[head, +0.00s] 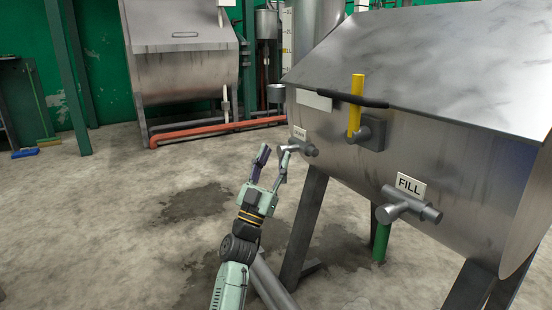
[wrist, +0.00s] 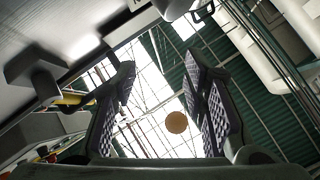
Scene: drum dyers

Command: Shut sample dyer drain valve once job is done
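The dyer drum (head: 460,160) is a large grey metal cylinder at the right of the head view. A small grey valve (head: 305,149) sticks out near its left end, under a small label (head: 299,133) too small to read; I cannot tell its handle's setting. A larger grey valve (head: 410,206) is under a label reading FILL (head: 411,186). My gripper (head: 275,154) is open, just left of the small valve, with its right finger close to it; I cannot tell if they touch. The wrist view shows the two ridged fingers (wrist: 160,95) apart with nothing between them.
A yellow lever (head: 356,106) stands upright on the drum front. Dark legs (head: 304,225) and a green pipe (head: 381,242) are below the drum. A second dyer (head: 185,75) and a red pipe (head: 215,130) are at the back. The concrete floor at left is mostly clear.

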